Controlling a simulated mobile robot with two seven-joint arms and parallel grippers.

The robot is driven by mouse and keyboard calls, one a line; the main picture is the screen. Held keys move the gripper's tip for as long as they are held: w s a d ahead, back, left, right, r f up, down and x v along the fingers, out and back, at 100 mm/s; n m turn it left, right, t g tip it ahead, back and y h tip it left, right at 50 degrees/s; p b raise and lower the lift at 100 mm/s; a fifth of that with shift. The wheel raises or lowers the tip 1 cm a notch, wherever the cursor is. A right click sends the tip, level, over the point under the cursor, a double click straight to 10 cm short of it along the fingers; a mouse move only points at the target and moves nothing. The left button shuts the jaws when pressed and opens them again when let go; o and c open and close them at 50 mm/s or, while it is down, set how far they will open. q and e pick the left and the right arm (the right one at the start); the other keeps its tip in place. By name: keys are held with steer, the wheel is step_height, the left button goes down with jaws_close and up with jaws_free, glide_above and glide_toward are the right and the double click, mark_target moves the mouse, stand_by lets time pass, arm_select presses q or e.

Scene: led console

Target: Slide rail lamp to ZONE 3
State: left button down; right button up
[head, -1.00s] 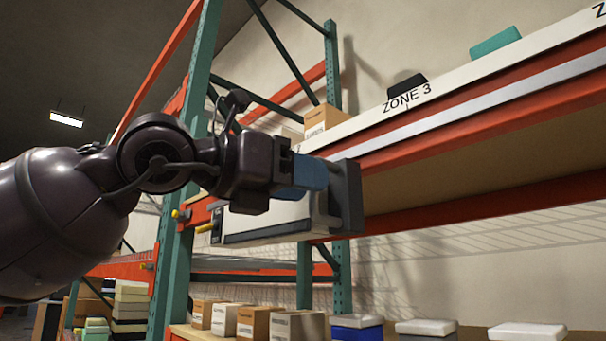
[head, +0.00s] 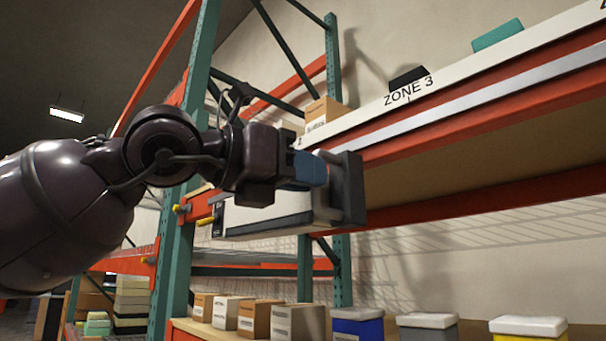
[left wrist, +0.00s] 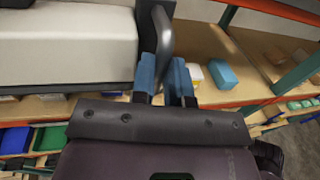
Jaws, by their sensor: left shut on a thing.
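The rail lamp (head: 270,216) is a long white housing with dark end caps, hanging below the upper shelf beam in the head view. Its near dark end (head: 350,188) is left of and below the black ZONE 3 label (head: 409,92). In the left wrist view the white housing (left wrist: 65,48) fills the upper left. My left gripper (head: 310,169) has blue fingertips shut on the lamp's grey handle (left wrist: 163,35), which stands between them in the left wrist view. The fingers hide part of the handle. My right gripper is not in view.
The silver rail (head: 480,103) runs along the orange shelf beam, with clear room right of the lamp. A green upright (head: 180,200) stands left. Cardboard boxes (head: 298,322) and lidded bins (head: 427,322) stand below. A teal block (head: 498,35) sits on the upper ledge.

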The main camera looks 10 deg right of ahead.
arm_select(q)
steer(key=s+d+b, duration=0.2)
steer(key=s+d, duration=0.5)
steer(key=s, duration=0.3)
steer(key=s+d+b, duration=0.2)
steer(key=s+d, duration=0.5)
steer(key=s, duration=0.3)
steer(key=shift+s+d, duration=0.15)
steer(key=shift+d, duration=0.2)
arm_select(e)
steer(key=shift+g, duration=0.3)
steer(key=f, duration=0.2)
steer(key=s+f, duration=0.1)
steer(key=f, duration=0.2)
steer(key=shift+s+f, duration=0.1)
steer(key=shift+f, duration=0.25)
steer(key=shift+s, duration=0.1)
arm_select(q)
steer(key=c, duration=1.1)
jaws_free()
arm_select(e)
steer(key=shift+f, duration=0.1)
